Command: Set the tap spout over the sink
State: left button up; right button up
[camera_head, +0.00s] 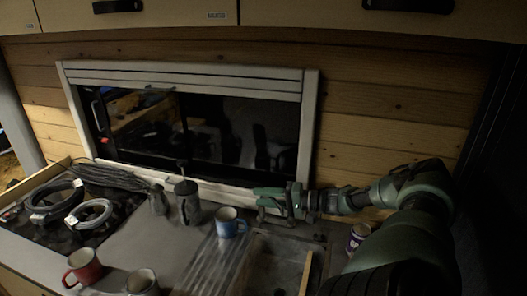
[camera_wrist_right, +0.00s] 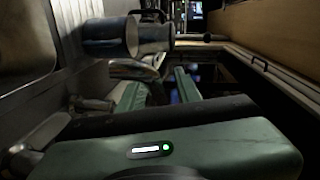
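The sink (camera_head: 262,262) is a dark basin set in the counter at the lower middle of the head view. My right gripper (camera_head: 268,197) reaches in from the right, above the sink's back edge and near the window's lower right corner. In the right wrist view its two green fingers (camera_wrist_right: 160,92) stand apart and look open. A curved metal piece, seemingly the tap spout (camera_wrist_right: 132,70), shows beside one fingertip. I cannot tell whether they touch. In the head view the tap is dark and mostly hidden by the gripper. My left gripper is out of view.
A blue mug (camera_head: 229,223) stands left of the sink by the ridged drainer (camera_head: 208,265). A dark pot (camera_head: 187,200), a red mug (camera_head: 84,267) and another mug (camera_head: 142,282) stand further left. A can (camera_head: 357,236) is close to my right arm. The window (camera_head: 200,125) is behind.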

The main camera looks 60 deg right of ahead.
jog(key=p+v, duration=0.3)
jog(key=v, duration=0.4)
jog(key=shift+s, duration=0.35)
jog(key=shift+d+r, duration=0.1)
jog(key=shift+d, duration=0.1)
